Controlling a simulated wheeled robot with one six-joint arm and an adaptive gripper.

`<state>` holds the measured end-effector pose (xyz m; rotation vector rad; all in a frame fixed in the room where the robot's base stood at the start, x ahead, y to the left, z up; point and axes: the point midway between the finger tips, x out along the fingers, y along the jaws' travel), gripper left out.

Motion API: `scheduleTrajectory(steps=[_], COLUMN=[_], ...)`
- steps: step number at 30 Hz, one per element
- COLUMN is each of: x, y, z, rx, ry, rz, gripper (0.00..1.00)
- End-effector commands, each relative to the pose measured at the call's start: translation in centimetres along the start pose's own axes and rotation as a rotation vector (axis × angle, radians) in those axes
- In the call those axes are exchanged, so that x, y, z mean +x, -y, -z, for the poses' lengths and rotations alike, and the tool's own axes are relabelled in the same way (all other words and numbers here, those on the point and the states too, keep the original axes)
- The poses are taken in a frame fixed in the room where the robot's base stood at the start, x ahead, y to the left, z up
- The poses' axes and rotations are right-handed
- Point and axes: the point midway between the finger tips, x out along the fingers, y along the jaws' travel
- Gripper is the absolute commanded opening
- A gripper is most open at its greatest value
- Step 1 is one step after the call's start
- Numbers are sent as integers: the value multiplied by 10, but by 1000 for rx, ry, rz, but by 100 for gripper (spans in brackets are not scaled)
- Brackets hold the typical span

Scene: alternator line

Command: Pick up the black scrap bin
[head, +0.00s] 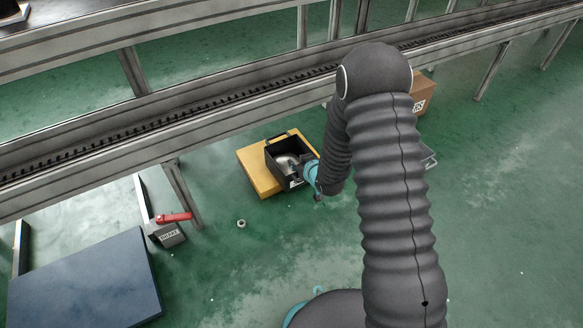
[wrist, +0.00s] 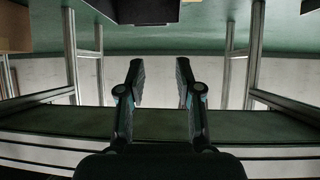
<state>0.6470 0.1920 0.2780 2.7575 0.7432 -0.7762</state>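The black scrap bin (head: 272,158) stands upright on a yellow platform (head: 255,176) on the green floor, in the head view. It has a raised handle at its back edge, and something silvery and rounded shows inside it. My wrist, with a teal band, is at the bin's right side and covers part of it. I cannot tell whether it touches the bin. In the wrist view my gripper (wrist: 160,78) is open, with nothing between its fingers. A dark box-shaped thing at the top edge of that view, probably the bin (wrist: 146,10), is cut off.
A metal conveyor frame (head: 215,110) runs behind the platform, with legs near it. A cardboard box (head: 423,94) is at the right. A red-handled brake block (head: 168,234) and a dark blue slab (head: 88,283) are at the left.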

Motion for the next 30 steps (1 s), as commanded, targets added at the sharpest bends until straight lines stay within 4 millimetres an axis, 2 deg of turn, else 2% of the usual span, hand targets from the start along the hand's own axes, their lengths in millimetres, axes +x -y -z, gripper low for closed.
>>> scheduleTrajectory(steps=[1, 3, 9, 14, 22, 30], x=[10, 19, 31, 50, 98, 117], y=[8, 16, 29, 32, 35, 35], z=[-17, -29, -47, -48, -45, -43], rx=[1, 2, 3, 3, 3, 5], ry=[-8, -27, -58, -63, -61, -60], rz=[18, 37, 67, 70, 69, 68], gripper=[34, 34, 34, 34, 34, 34])
